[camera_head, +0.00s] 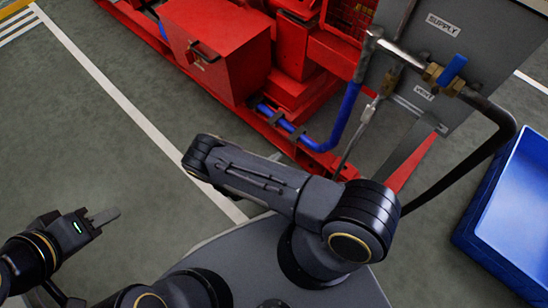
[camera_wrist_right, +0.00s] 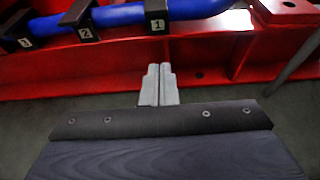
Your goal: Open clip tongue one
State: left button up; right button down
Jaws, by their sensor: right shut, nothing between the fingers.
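A blue hose (camera_head: 330,135) runs along the red frame and is held by black clips. In the right wrist view, black clips labelled 3, 2 and 1 sit on the blue hose. Clip 1 (camera_wrist_right: 156,16) is at the right, and its tongue cannot be made out clearly. My right gripper (camera_wrist_right: 158,85) is shut and empty. Its fingers point toward the hose just below clip 1, apart from it, in front of the red beam. In the head view the right gripper is mostly hidden behind my arm. My left gripper (camera_head: 104,217) is over the floor at the left, far from the clips; its finger gap is not clear.
The red frame's beam (camera_wrist_right: 210,85) runs below the hose. A red box (camera_head: 215,50) stands on the frame. A grey panel (camera_head: 440,50) with a valve and pipe stands at the right. A blue crate (camera_head: 510,210) lies at the far right. The left floor is clear.

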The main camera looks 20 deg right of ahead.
aim_at(297, 134)
jog(key=w+d+r+b, duration=0.1)
jog(key=w+d, duration=0.1)
jog(key=d, duration=0.3)
jog(key=shift+w+d+r+b, duration=0.2)
jog(key=shift+d+r+b, duration=0.15)
jog(key=shift+d+r, duration=0.05)
jog(key=shift+r, duration=0.1)
